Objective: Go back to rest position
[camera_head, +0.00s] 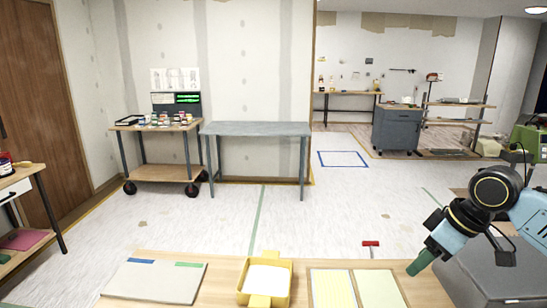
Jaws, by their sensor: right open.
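My right gripper (423,258) hangs at the right, its green tip pointing down and left above the right part of the wooden work table (225,262). It is open, and I see nothing held in it. My left gripper is out of view. On the table, a pale board (152,284) with a blue strip and a green strip lies at the left. A yellow tray (285,280) with white contents stands in the middle. Two pale yellow patterned sheets, one left (333,290) and one right (380,290), lie to its right, near my right gripper.
A small red-headed tool (370,244) shows behind the sheets. A wheeled cart (155,172) with small containers and a grey table (257,129) stand by the back wall. A grey cabinet (394,130) stands farther right. The floor between is mostly clear.

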